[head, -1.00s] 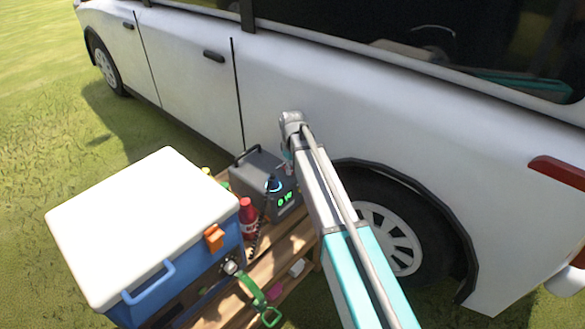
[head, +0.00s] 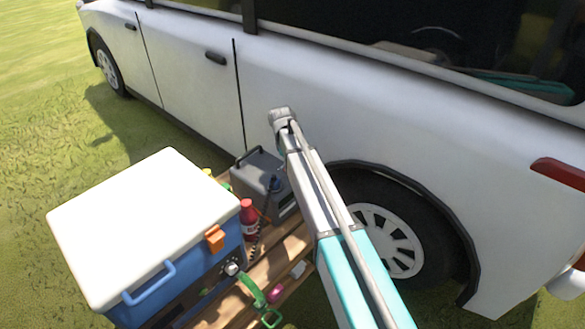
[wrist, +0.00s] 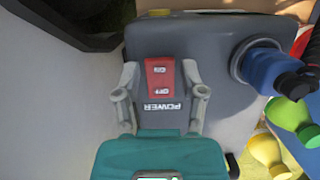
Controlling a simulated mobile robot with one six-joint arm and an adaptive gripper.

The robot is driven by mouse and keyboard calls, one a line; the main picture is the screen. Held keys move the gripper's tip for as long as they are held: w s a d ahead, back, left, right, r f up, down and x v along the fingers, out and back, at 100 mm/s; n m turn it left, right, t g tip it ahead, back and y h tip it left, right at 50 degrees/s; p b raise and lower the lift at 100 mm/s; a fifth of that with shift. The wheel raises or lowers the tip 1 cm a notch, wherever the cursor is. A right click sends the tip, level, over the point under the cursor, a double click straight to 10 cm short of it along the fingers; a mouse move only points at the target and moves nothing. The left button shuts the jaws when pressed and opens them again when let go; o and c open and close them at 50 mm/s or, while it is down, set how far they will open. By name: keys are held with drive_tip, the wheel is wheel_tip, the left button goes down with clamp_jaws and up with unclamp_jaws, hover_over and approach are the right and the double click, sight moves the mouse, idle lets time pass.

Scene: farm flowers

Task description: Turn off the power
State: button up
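The grey power box (head: 262,185) stands on the wooden bench beside the car, with a black handle and a blue plug (head: 274,184) on it. Its display face looks dark. In the wrist view, the box (wrist: 220,40) carries a red rocker switch (wrist: 160,78) marked ON and OFF, with POWER printed beside it upside down. My gripper (wrist: 160,70) is open, one finger on each side of the switch, with nothing between them visibly gripped. I cannot tell whether it touches the switch. In the head view, my arm's end is above the box and the fingers are hidden.
The white car (head: 400,110) is close behind and right. In the wrist view, a blue plug (wrist: 272,72) and green and yellow bottles (wrist: 290,115) are at the right.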

drive_tip(key=shift+o, duration=0.6)
drive_tip(key=shift+s+d, duration=0.1)
drive_tip(key=shift+s+d+f+t+y, duration=0.1)
drive_tip(key=shift+s+d+t+y, duration=0.05)
drive_tip(key=shift+t+y, duration=0.4)
drive_tip(key=shift+s+d+f+t+y, duration=0.1)
drive_tip(key=shift+t+y, duration=0.25)
drive_tip(key=shift+y, duration=0.3)
drive_tip(key=shift+w+a+r+p, duration=0.1)
drive_tip(key=shift+w+r+p, duration=0.1)
drive_tip(key=shift+r+p, duration=0.45)
wheel_tip(320, 180, up, 13)
drive_tip(key=p, duration=1.3)
drive_tip(key=s+d+r+m+p, duration=0.5)
drive_tip(key=s+d+r+p, duration=0.5)
drive_tip(key=s+d, duration=0.3)
drive_tip(key=shift+d+r+m+p, duration=0.35)
drive_tip(key=shift+d+m+p, duration=0.05)
drive_tip(key=shift+d+p, duration=0.05)
